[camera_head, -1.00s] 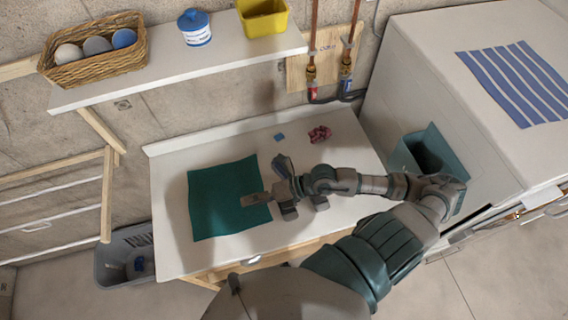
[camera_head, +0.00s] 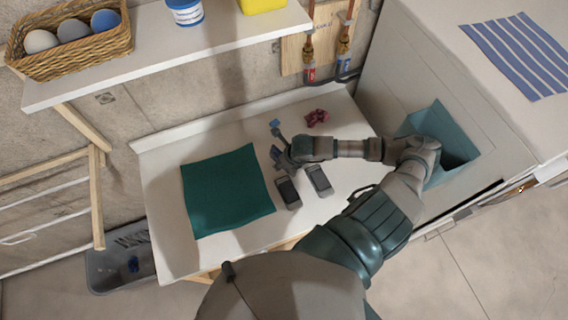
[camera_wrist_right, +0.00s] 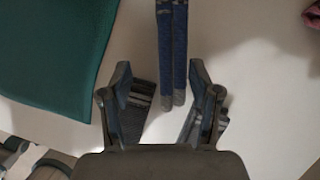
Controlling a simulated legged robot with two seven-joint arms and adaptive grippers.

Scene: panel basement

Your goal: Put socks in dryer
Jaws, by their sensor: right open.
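My right gripper (camera_head: 280,155) hangs over the white table, open. In the right wrist view its two fingers (camera_wrist_right: 160,105) stand apart, with a pair of blue socks (camera_wrist_right: 172,50) with grey tips lying ahead and between them; whether they touch is unclear. In the head view the gripper mostly hides these. Two dark grey pieces, likely socks, (camera_head: 287,192) and (camera_head: 320,180) lie nearer the table's front. A crumpled dark red sock (camera_head: 317,117) lies at the back. The white dryer (camera_head: 400,75) stands at right; a teal box-like opening (camera_head: 466,135) shows on it, partly behind my arm. My left gripper is not in view.
A green cloth (camera_head: 228,190) lies on the table's left part. A shelf (camera_head: 215,40) above holds a basket (camera_head: 75,62), a tub and a yellow container. A striped cloth (camera_head: 518,55) lies on the white top at right. A grey bin (camera_head: 115,268) stands on the floor.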

